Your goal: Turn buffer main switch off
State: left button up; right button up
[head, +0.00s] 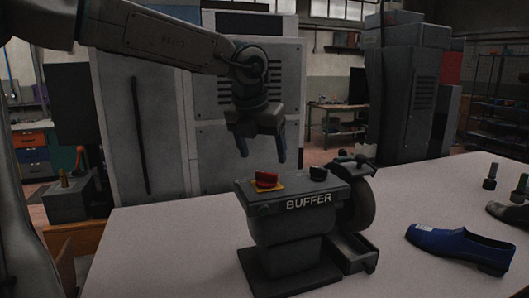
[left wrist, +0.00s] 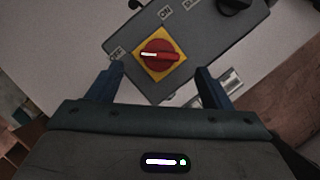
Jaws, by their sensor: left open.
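The buffer (head: 290,225) stands on the white table with its lettered front facing me. Its main switch (head: 266,179) is a red knob on a yellow plate on the top panel. In the left wrist view the red knob (left wrist: 168,56) has its bar lying across the picture. A white mark sits on the bar's left half, on the side of a label that looks like OFF (left wrist: 117,53); an ON label (left wrist: 165,13) is above. My left gripper (head: 262,153) is open and empty, pointing down above the switch, its fingers apart from it. My right gripper is not in view.
A black knob (head: 318,173) sits to the right on the same panel. The buffing wheel (head: 360,205) is at the buffer's right side. A blue shoe (head: 455,246) lies farther right on the table (head: 170,250). The table's left part is clear.

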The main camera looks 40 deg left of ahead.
pick_arm(q)
jog(key=p+v, duration=0.2)
jog(key=v, duration=0.3)
jog(key=shift+s+r+p, duration=0.1)
jog(key=shift+r+p, duration=0.05)
jog(key=shift+p, duration=0.15)
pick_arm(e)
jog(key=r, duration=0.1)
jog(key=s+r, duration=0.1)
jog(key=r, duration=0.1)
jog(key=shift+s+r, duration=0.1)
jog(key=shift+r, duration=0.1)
